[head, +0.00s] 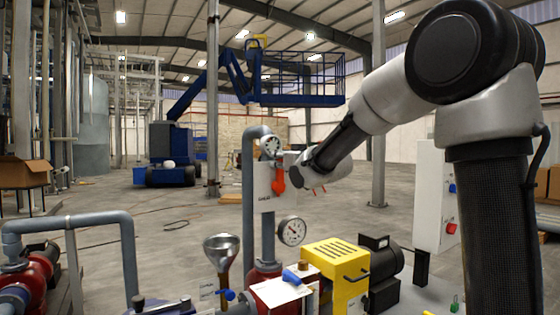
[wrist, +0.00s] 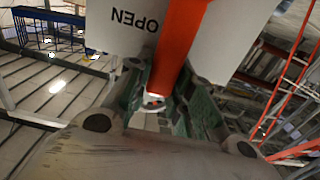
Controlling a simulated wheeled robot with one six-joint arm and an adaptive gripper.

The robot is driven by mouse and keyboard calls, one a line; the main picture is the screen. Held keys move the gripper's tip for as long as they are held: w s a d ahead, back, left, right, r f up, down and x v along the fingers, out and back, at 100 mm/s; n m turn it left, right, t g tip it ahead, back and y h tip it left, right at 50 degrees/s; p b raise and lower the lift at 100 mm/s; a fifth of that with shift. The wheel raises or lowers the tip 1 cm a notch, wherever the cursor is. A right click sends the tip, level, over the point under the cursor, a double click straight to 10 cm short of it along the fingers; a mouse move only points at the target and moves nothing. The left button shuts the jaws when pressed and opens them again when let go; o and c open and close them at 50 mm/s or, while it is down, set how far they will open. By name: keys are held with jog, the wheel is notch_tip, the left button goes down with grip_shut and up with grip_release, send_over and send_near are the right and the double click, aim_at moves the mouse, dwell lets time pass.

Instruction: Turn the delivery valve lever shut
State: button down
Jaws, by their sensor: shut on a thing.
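In the wrist view the lever (wrist: 183,42) runs down from the top edge to between my fingers. My gripper (wrist: 160,98) is shut on the lever near its lower end. The plate (wrist: 112,30) behind it reads OPEN, upside down in that view. In the head view my gripper (head: 292,178) reaches in from the right; its fingers are hard to make out there. The valve body is mostly hidden.
A funnel (head: 221,250), a yellow housing (head: 338,272) and a dark motor (head: 379,262) stand below. A white control box (head: 431,200) stands to the right.

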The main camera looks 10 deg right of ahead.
jog(key=shift+a, duration=0.1)
jog(key=s+a+f+n, duration=0.2)
jog(key=a+f+n, duration=0.6)
jog(key=n, duration=1)
jog(key=shift+s+a+f, duration=0.15)
jog(key=shift+s+f, duration=0.25)
jog(key=shift+f, duration=0.2)
jog(key=c, duration=1.2)
grip_release()
jog(key=shift+c, duration=0.2)
